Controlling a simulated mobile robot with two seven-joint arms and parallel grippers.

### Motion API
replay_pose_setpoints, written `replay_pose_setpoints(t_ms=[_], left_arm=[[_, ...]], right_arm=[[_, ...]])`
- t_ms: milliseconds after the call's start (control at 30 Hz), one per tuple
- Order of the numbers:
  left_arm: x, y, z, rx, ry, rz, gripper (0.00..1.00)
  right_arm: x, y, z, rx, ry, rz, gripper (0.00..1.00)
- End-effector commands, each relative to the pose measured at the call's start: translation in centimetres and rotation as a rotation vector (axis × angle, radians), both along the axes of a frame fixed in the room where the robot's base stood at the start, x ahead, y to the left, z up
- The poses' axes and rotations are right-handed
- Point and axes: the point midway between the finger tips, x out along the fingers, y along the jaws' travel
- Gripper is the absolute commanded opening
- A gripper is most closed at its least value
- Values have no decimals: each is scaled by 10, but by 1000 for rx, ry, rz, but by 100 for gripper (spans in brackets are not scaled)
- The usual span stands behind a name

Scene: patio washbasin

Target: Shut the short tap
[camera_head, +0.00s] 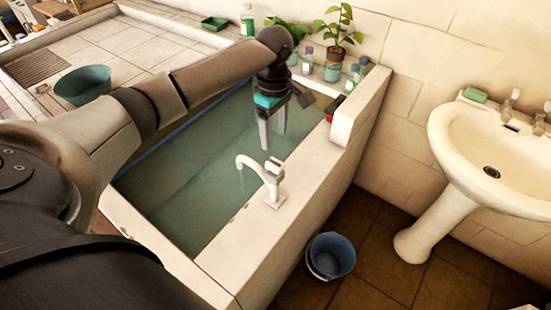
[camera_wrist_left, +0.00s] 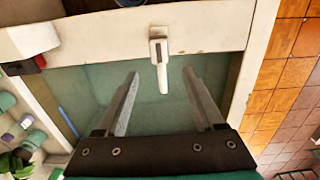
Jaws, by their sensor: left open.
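A white tap (camera_head: 272,180) with a curved spout stands on the front ledge of the water-filled tank (camera_head: 310,170). A faint pale streak shows under its spout; I cannot tell for sure whether water runs. In the left wrist view the tap (camera_wrist_left: 157,45) lies ahead, its spout pointing back between the fingers. My left gripper (camera_head: 273,138) hangs over the tank, fingers down, just behind the tap. It is open and empty, and it also shows in the left wrist view (camera_wrist_left: 160,74). The fingers look apart from the tap. My right gripper is not in view.
A white washbasin (camera_head: 455,130) with its own taps stands at the right. A blue bucket (camera_head: 331,256) is on the floor by the tank. Bottles and a potted plant (camera_head: 335,55) line the back ledge. A green tub (camera_head: 84,86) is at the left.

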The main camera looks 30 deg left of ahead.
Motion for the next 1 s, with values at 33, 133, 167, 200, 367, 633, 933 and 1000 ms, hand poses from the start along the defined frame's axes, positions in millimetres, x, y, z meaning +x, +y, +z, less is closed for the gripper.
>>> replay_pose_setpoints(t_ms=[33, 133, 167, 200, 367, 633, 933, 1000], left_arm=[[-1, 0, -14, 0, 5, 0, 70], [-1, 0, -36, 1, 4, 0, 70], [-1, 0, -43, 0, 3, 1, 70], [-1, 0, -52, 1, 4, 1, 70], [0, 0, -81, 1, 1, -1, 70], [0, 0, -105, 1, -1, 0, 70], [0, 0, -107, 1, -1, -1, 70], [0, 0, -107, 1, -1, -1, 62]], right_arm=[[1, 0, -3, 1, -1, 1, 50], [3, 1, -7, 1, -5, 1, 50], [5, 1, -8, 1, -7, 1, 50], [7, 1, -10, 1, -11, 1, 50], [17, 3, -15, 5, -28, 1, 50], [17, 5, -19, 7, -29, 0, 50], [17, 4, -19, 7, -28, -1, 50], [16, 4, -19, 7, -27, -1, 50]])
